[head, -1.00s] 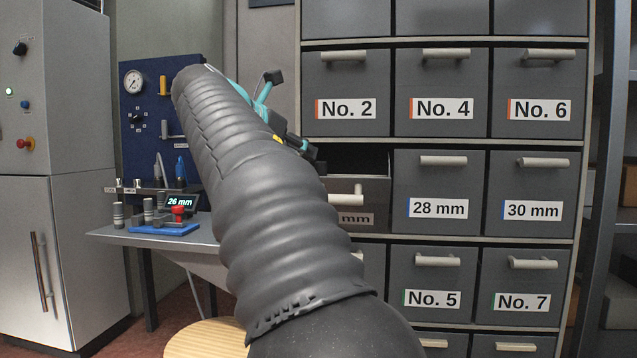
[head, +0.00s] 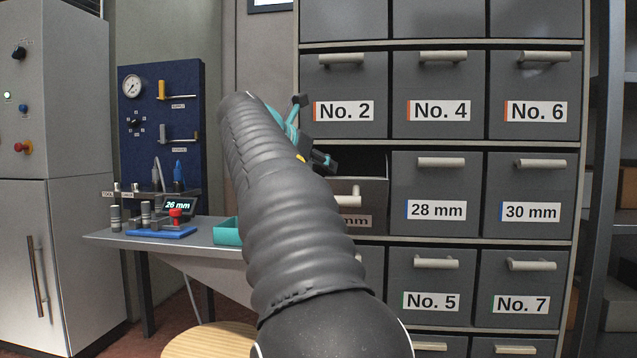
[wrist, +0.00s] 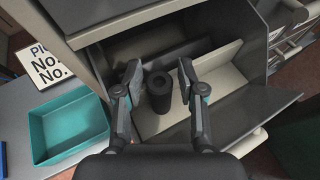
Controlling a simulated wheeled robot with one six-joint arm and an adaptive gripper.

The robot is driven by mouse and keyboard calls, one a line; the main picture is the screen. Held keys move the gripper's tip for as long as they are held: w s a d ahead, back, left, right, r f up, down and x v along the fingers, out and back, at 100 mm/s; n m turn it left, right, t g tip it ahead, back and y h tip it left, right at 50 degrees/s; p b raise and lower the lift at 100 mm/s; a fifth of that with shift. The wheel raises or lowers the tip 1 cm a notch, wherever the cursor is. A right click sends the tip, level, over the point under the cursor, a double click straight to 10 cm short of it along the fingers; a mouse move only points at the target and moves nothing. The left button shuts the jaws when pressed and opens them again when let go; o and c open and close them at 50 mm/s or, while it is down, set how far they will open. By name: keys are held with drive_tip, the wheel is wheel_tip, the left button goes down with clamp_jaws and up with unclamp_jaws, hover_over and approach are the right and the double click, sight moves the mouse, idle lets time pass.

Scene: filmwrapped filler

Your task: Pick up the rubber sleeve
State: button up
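The rubber sleeve (wrist: 159,92) is a dark, short cylinder with a hole in its top. In the wrist view it stands in an open drawer (wrist: 285,103), near the divider. My gripper (wrist: 160,76) is open, with one finger on each side of the sleeve in the picture and gaps on both sides. I cannot tell whether the fingertips are down at its height. In the head view my gripper (head: 313,132) is in front of the open drawer (head: 372,197), whose label is partly hidden by my arm. The sleeve is not visible there.
A teal tray (wrist: 42,128) lies on the workbench (head: 108,236) left of the drawer. The bench also holds a blue stand (head: 160,232) and a display reading 26 mm (head: 178,205). Closed drawers surround the open one. A round stool (head: 205,342) stands in front.

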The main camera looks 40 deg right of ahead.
clamp_jaws()
